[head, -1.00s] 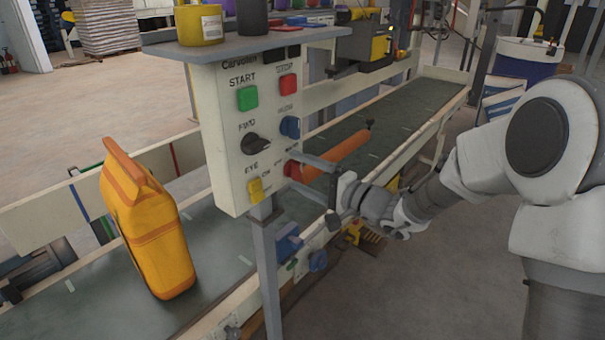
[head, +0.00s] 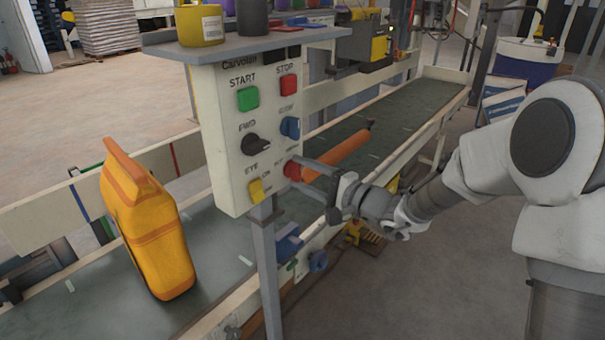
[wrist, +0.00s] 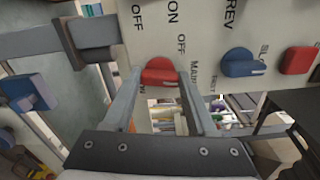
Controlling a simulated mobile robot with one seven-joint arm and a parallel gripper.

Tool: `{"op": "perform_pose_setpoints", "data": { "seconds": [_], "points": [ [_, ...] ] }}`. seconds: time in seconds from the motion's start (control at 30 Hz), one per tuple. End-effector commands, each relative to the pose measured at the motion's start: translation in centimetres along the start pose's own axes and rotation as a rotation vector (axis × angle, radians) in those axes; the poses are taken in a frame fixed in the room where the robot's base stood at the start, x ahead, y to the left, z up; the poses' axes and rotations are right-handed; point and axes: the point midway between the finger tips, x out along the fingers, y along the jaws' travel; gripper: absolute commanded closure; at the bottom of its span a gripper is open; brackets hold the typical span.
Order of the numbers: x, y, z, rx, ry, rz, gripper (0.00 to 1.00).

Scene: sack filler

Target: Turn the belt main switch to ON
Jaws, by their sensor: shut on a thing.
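The belt main switch is a red rotary knob (head: 292,170) at the lower right of the white control panel (head: 232,180). In the wrist view the red knob (wrist: 160,74) lies between my two fingertips, with the labels OFF, MAIN and ON around it. My gripper (head: 301,170) reaches in from the right and is shut on this knob; in the wrist view the fingers (wrist: 160,84) stand on either side of it. The knob's exact pointing is hard to read, partly hidden by the fingers.
A yellow EYE switch (head: 256,190), black FWD knob (head: 255,145), blue knob (head: 290,127), green START button (head: 248,98) and red STOP button (head: 288,86) share the panel. An orange bag (head: 150,225) stands on the conveyor belt (head: 110,300). An orange roller (head: 340,152) lies behind my gripper.

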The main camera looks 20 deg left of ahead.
Motion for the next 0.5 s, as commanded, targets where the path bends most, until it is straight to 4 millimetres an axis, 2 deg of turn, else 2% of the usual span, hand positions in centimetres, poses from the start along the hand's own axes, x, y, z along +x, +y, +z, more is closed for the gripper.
{"op": "perform_pose_setpoints", "data": {
  "seconds": [0.5],
  "points": [
    [-0.08,-0.18,-0.05,0.483,0.002,0.0,0.98]
  ]
}}
